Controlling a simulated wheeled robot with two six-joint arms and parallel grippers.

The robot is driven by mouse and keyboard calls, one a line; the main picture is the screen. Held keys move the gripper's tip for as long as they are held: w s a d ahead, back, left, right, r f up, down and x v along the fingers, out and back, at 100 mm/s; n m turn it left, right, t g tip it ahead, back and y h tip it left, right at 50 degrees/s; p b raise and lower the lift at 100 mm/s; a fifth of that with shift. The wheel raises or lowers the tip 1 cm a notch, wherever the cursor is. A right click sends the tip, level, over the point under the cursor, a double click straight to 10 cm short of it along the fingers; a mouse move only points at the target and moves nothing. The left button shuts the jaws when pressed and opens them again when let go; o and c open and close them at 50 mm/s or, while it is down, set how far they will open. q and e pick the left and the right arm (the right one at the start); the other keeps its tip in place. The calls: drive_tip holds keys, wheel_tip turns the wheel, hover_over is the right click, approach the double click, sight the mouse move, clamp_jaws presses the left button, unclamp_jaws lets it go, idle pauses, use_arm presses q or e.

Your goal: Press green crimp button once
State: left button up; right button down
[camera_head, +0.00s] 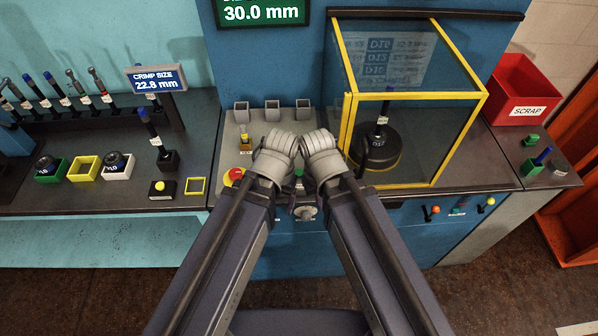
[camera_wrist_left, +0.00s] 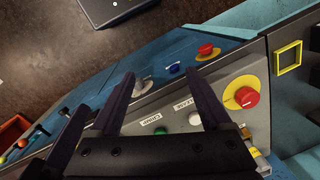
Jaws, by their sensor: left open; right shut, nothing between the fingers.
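The green crimp button (camera_wrist_left: 163,130) sits on the grey panel in the left wrist view, beside an upside-down label that seems to read CRIMP. In the head view a little of the green button (camera_head: 298,173) shows between my two wrists. My left gripper (camera_wrist_left: 162,77) is open, its dark fingers spread over the panel's edge, with nothing between them. The button shows between the fingers, nearer their base; contact cannot be seen. My right gripper (camera_head: 300,188) is shut and empty, close to the button in the picture and mostly hidden by its wrist.
A white button (camera_wrist_left: 194,118) and a red emergency button (camera_wrist_left: 243,97) on yellow sit beside the green one. A yellow-framed clear enclosure (camera_head: 436,188) stands close to the right of my right wrist. Small grey holders (camera_head: 272,110) stand behind my wrists.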

use_arm(q)
clamp_jaws()
idle(0.5)
idle(1.0)
